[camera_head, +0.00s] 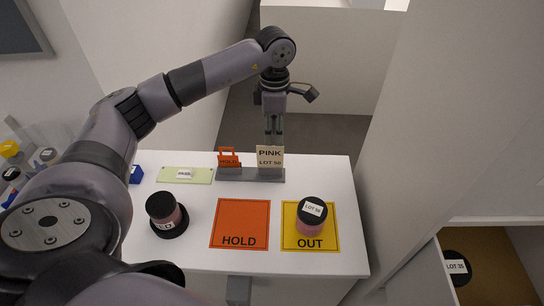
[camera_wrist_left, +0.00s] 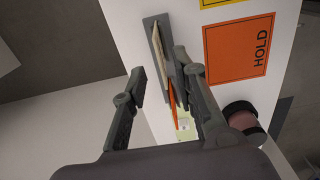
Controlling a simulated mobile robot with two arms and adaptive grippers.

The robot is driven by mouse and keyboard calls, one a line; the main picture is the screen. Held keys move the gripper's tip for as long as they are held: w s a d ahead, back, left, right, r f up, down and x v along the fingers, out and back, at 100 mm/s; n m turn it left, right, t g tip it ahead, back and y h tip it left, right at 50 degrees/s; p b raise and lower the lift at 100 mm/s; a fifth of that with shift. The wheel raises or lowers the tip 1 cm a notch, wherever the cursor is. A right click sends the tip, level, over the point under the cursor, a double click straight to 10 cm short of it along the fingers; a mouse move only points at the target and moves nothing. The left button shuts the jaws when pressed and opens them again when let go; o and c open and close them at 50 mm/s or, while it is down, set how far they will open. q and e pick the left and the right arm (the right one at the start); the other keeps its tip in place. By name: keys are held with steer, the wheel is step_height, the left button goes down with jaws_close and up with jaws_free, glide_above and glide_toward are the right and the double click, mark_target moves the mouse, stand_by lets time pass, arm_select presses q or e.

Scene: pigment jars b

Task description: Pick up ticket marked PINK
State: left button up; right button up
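The cream ticket marked PINK, LOT 50 (camera_head: 270,156) stands upright in a grey holder (camera_head: 235,174) at the table's far edge. In the left wrist view the ticket (camera_wrist_left: 159,48) shows nearly edge-on. My left gripper (camera_head: 274,137) is just above and behind the ticket, fingers pointing down. In the left wrist view my left gripper (camera_wrist_left: 160,64) is open, with the ticket appearing between its fingers; I cannot tell whether they touch it. My right gripper is not in view.
An orange HOLD tag (camera_head: 229,161) stands in the holder beside the ticket. A green card (camera_head: 200,175) lies left. The orange HOLD mat (camera_head: 240,215) is bare. A LOT 50 jar (camera_head: 311,220) stands on the yellow OUT mat (camera_head: 330,240). Another dark-lidded jar (camera_head: 162,206) stands left.

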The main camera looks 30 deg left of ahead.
arm_select(q)
steer(key=p, duration=0.1)
glide_above(270, 161)
steer(key=f, duration=0.4)
steer(key=shift+w+d+f, duration=0.2)
steer(key=shift+d+f, duration=0.05)
steer(key=shift+d, duration=0.05)
steer(key=shift+f, duration=0.5)
steer(key=f+p, duration=0.2)
steer(key=f, duration=0.2)
steer(key=shift+s+a+f+p, duration=0.15)
steer(key=shift+a+p, duration=0.25)
steer(key=shift+f, duration=0.45)
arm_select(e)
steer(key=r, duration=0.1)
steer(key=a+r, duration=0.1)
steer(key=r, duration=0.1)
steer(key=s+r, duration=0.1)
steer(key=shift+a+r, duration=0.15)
arm_select(q)
jaws_close()
